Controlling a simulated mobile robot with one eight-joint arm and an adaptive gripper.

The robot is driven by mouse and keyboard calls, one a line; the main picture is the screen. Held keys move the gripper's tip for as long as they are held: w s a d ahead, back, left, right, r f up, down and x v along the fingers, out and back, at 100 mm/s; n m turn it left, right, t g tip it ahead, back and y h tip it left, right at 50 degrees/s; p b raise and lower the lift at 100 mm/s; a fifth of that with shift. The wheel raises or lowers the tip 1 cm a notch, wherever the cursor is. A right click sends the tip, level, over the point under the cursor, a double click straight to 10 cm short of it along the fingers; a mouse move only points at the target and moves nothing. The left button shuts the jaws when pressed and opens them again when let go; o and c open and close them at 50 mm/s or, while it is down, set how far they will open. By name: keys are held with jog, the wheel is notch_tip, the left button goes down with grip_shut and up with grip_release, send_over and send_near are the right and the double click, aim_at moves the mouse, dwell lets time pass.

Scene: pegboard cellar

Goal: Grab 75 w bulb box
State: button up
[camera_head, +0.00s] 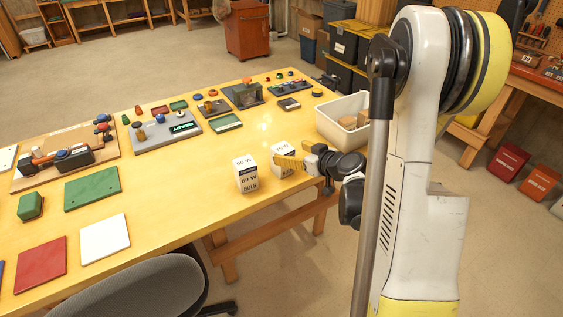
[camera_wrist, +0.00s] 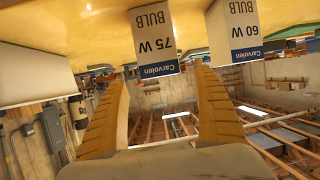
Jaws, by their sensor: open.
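The 75 W bulb box (camera_head: 281,153) is white with a dark label band and stands upright on the yellow table, partly hidden by my fingers. In the upside-down wrist view, the 75 W bulb box (camera_wrist: 153,42) shows its "75 W BULB" print ahead of and between my fingertips. My gripper (camera_head: 290,163) is open, its tan fingers pointing at this box; they show on both sides in the wrist view (camera_wrist: 163,82). I cannot tell whether they touch the box. A similar 60 W bulb box (camera_head: 245,174) stands close beside it, on the left in the head view.
A white bin (camera_head: 324,125) with brown items stands at the table's right end, near my arm. Flat coloured plates, including a green one (camera_head: 92,189), and several small gadgets lie on the left and back. A grey chair (camera_head: 140,290) is at the front edge.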

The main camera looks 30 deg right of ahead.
aim_at(285, 150)
jog(key=b+x, duration=0.1)
jog(key=x, duration=0.3)
jog(key=shift+w+a+f+b, duration=0.15)
jog(key=shift+w+b, duration=0.05)
jog(key=shift+b, duration=0.2)
jog(key=shift+w, duration=0.4)
jog(key=c, duration=1.3)
